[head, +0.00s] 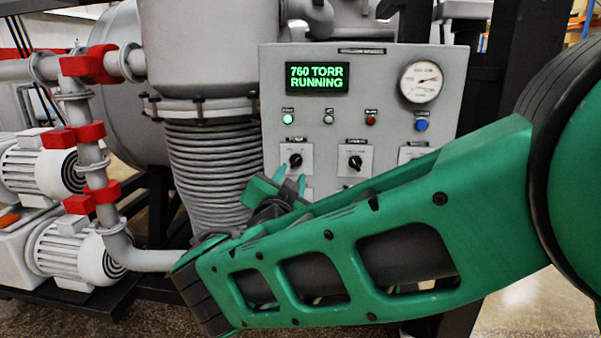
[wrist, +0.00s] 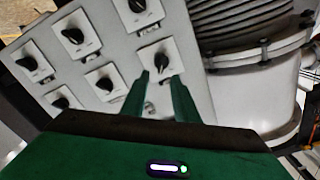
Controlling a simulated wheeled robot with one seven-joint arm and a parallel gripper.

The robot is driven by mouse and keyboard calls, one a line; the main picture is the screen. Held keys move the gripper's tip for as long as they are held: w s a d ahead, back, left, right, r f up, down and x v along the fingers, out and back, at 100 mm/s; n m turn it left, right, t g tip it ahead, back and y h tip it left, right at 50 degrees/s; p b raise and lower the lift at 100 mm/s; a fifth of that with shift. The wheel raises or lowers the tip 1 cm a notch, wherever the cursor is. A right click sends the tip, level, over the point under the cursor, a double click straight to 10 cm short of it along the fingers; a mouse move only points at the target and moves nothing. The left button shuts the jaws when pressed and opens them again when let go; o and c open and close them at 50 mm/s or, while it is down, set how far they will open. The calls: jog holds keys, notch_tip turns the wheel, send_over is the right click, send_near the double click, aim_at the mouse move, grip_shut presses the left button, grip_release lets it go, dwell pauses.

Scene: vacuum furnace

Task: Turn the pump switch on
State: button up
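The grey control panel (head: 375,95) carries several black rotary switches on white plates. The upper-left switch (head: 295,160) has its plate partly covered by my gripper. My gripper (head: 290,178) is in front of the panel, its fingertips just below that switch in the picture. In the wrist view the fingers stand apart and empty, and a switch knob (wrist: 162,62) shows just beyond and between the fingertips. I cannot tell whether they touch it.
The display (head: 317,78) reads "760 TORR RUNNING". A dial gauge (head: 421,82) and a lit green lamp (head: 288,119) are on the panel. A ribbed bellows (head: 215,170) stands close left of my gripper. Pipes with red clamps (head: 85,65) and white pumps (head: 75,250) are farther left.

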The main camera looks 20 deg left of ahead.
jog(key=shift+v, duration=1.2)
jog(key=shift+d, duration=0.1)
